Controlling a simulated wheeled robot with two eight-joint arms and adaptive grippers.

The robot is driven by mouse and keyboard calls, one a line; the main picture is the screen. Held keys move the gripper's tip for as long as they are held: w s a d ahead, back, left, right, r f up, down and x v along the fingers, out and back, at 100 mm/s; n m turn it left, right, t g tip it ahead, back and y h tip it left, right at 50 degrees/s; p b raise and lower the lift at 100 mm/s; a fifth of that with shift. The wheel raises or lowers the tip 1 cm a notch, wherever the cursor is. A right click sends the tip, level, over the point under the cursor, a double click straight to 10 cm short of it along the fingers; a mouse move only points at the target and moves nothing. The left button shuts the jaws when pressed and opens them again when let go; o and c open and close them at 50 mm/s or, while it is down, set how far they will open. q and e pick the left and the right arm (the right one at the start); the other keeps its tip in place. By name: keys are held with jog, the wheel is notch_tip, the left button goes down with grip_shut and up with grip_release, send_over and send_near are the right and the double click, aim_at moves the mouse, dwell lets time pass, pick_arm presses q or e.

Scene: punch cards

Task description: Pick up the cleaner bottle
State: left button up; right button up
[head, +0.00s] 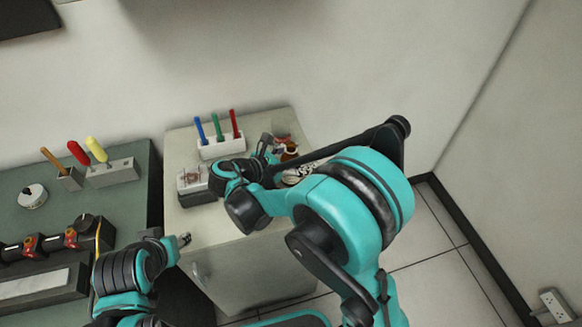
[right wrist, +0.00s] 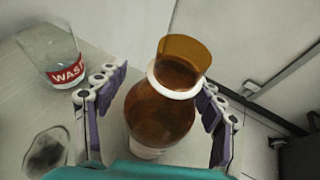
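An amber bottle (right wrist: 160,115) with a pale neck ring and a flared top fills the middle of the right wrist view. No label on it is readable. In the head view a brown bottle (head: 290,149) shows partly behind my right arm on the pale cabinet. My right gripper (right wrist: 160,98) is open, with one finger on each side of the amber bottle and small gaps visible. It also shows in the head view (head: 270,145). My left gripper (head: 184,239) is low in front of the cabinet, away from the bottle; its fingers are too small to judge.
A clear container (right wrist: 50,50) with a red label reading "WAS" stands left of the bottle. A white holder (head: 221,146) with coloured pens and a small box (head: 196,183) are on the cabinet top (head: 184,217). A green workbench (head: 125,200) is at left.

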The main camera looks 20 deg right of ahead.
jog(key=c, duration=1.3)
grip_shut()
jog(key=shift+r, duration=0.1)
jog(key=shift+r+p, duration=0.65)
jog(key=shift+r, duration=0.4)
jog(key=s+d+r+p, duration=0.4)
jog(key=s+r, duration=0.4)
jog(key=s, duration=0.2)
jog(key=shift+s+d+r+p, duration=0.3)
jog(key=shift+r+p, duration=0.05)
jog(key=shift+p, duration=0.25)
